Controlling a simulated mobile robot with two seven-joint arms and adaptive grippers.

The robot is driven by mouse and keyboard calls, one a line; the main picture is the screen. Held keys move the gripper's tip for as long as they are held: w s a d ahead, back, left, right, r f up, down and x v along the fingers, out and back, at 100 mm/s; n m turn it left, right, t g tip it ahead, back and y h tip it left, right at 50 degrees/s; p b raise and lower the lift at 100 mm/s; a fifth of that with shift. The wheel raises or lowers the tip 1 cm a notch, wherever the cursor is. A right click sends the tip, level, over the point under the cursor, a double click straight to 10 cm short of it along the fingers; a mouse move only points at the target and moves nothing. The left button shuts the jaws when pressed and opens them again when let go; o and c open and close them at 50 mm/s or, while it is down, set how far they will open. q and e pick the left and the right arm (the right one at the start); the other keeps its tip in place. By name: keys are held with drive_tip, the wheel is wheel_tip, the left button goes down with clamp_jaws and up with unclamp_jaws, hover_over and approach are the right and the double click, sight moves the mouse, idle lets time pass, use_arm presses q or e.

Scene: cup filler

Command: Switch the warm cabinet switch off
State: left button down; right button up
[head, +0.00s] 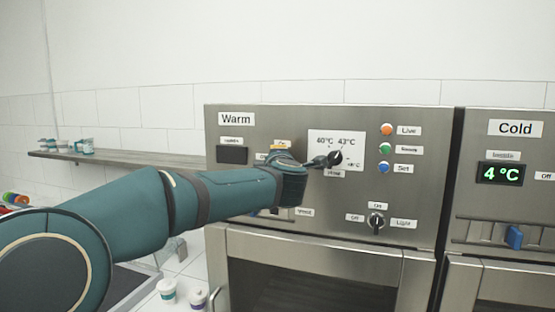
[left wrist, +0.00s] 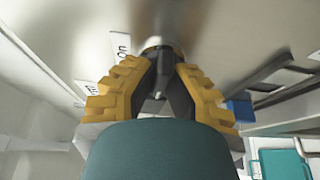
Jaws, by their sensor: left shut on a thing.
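The warm cabinet (head: 330,215) has a steel front with a "Warm" label. Its left display (head: 233,155) is dark. My left gripper (head: 280,150) is at the panel, right of that display, and mostly hidden behind my own wrist in the head view. In the left wrist view its yellow-padded fingers (left wrist: 158,75) are closed around a small knob, the warm cabinet switch (left wrist: 156,48). An "On" label (left wrist: 122,47) stands beside it. The head view hides the switch itself, with its "On" label (head: 282,143) just above. My right gripper is not in view.
A dial (head: 334,158) with temperature marks, several coloured buttons (head: 386,148) and a light knob (head: 376,221) are to the right. The cold cabinet (head: 510,215) shows 4 °C on its display. A blue slider (left wrist: 238,110) is close to my fingers.

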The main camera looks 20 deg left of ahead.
use_arm(q)
drive_tip(key=shift+r, duration=0.15)
drive_tip(key=c, duration=1)
unclamp_jaws()
drive_tip(key=v, duration=1.2)
drive_tip(key=shift+a, duration=0.1)
